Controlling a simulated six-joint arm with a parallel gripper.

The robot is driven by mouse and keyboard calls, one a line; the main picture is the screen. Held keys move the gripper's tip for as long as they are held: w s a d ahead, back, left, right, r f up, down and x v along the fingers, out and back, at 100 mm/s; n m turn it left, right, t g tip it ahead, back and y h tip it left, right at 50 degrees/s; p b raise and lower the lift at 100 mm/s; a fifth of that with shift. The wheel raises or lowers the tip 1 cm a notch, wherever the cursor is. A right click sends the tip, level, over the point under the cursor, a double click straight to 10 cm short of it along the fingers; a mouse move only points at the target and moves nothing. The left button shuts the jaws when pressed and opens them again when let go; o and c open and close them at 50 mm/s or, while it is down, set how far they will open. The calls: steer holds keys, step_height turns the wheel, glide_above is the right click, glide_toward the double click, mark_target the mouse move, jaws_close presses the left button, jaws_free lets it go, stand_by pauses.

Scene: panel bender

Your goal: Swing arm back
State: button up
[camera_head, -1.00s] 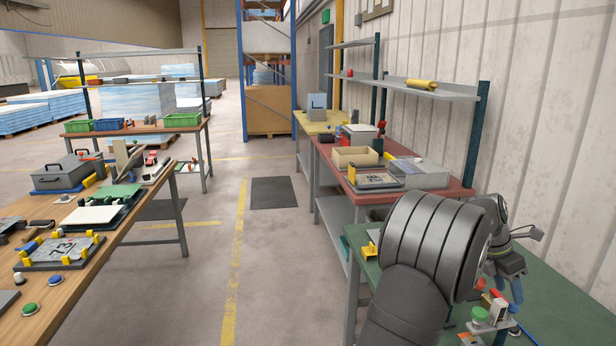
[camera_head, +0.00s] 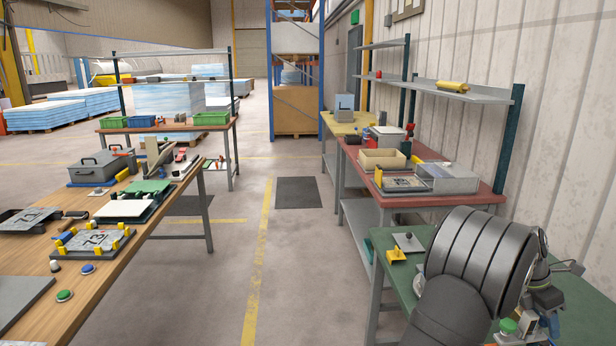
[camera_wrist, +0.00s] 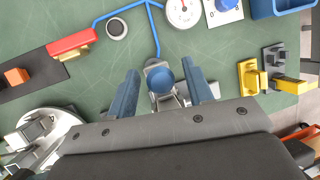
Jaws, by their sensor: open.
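My arm (camera_head: 470,262) shows as a dark, ribbed grey link at the lower right of the head view, over the green table (camera_head: 590,290). In the wrist view my gripper (camera_wrist: 163,80) has its two blue fingers apart, above the green tabletop (camera_wrist: 215,45). A blue round knob (camera_wrist: 161,79) on a metal fitting shows between the fingers. I cannot tell its height below them; nothing is gripped.
Around the gripper are a red-handled part (camera_wrist: 72,42), a white gauge (camera_wrist: 183,12), a yellow block (camera_wrist: 250,78) and a blue bin (camera_wrist: 280,8). A wooden bench (camera_head: 150,240) with plates and buttons stands left. A red table (camera_head: 470,195) stands behind the green one. The aisle (camera_head: 290,260) between is clear.

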steer(key=v, duration=1.8)
steer(key=x, duration=1.8)
steer(key=shift+s+f, duration=0.1)
steer(key=shift+f, duration=0.1)
steer(key=shift+d+m, duration=0.1)
steer(key=shift+m, duration=0.2)
steer(key=shift+m+g, duration=0.3)
steer(key=shift+m, duration=0.2)
steer(key=v, duration=1.7)
steer(key=s+a+r+m+t, duration=0.5)
steer(key=s+a+m, duration=0.3)
steer(key=m, duration=0.7)
steer(key=shift+s+a+r, duration=0.2)
steer(key=shift+s+r, duration=0.2)
steer(key=shift+s, duration=0.4)
